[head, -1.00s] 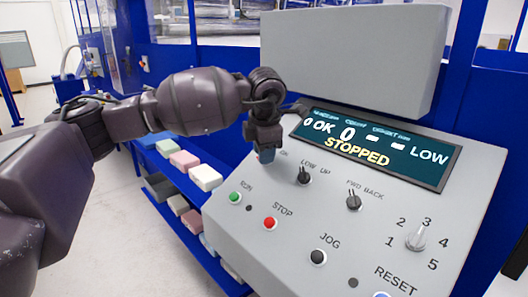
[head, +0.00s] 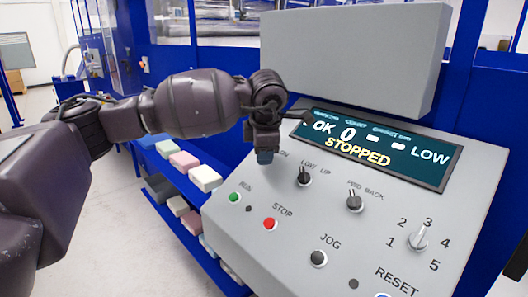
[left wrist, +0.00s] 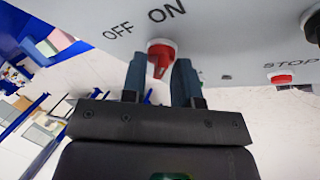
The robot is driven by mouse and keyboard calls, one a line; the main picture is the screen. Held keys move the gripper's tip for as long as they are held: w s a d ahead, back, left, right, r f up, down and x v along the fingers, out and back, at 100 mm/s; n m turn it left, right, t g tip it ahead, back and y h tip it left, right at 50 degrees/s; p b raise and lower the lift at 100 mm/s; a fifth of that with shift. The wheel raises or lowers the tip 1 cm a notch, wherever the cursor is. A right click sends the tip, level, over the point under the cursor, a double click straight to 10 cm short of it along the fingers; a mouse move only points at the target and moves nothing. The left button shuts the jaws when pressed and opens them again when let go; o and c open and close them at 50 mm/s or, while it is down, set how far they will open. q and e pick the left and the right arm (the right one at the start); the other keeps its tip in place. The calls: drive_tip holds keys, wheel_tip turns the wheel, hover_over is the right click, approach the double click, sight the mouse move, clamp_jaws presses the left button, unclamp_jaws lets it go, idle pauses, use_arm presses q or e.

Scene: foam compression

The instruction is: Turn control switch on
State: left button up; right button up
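The control switch (left wrist: 161,56) is a red knob on a pale round base, below the OFF and ON labels in the left wrist view. My left gripper (left wrist: 160,72) points at the panel, with one dark finger on each side of the red knob. The fingers are apart, and a gap shows between them. I cannot tell whether either finger touches the knob. In the head view my left gripper (head: 264,157) is at the upper left of the grey control panel (head: 290,205) and hides the switch there. My right gripper is not in view.
The panel also carries a green RUN button (head: 234,197), a red STOP button (head: 269,223), a black JOG button (head: 318,258) and several knobs. The display (head: 375,147) reads STOPPED and LOW. Foam blocks (head: 205,178) lie on blue shelves to the left.

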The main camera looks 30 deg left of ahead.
use_arm(q)
drive_tip(key=shift+o, duration=0.5)
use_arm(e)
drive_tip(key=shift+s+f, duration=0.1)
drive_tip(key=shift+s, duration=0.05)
use_arm(q)
drive_tip(key=shift+r, duration=0.25)
drive_tip(key=v, duration=1)
drive_tip(key=shift+r, duration=0.2)
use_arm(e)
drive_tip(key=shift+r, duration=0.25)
use_arm(q)
drive_tip(key=shift+s+d, duration=0.1)
drive_tip(key=shift+s, duration=0.05)
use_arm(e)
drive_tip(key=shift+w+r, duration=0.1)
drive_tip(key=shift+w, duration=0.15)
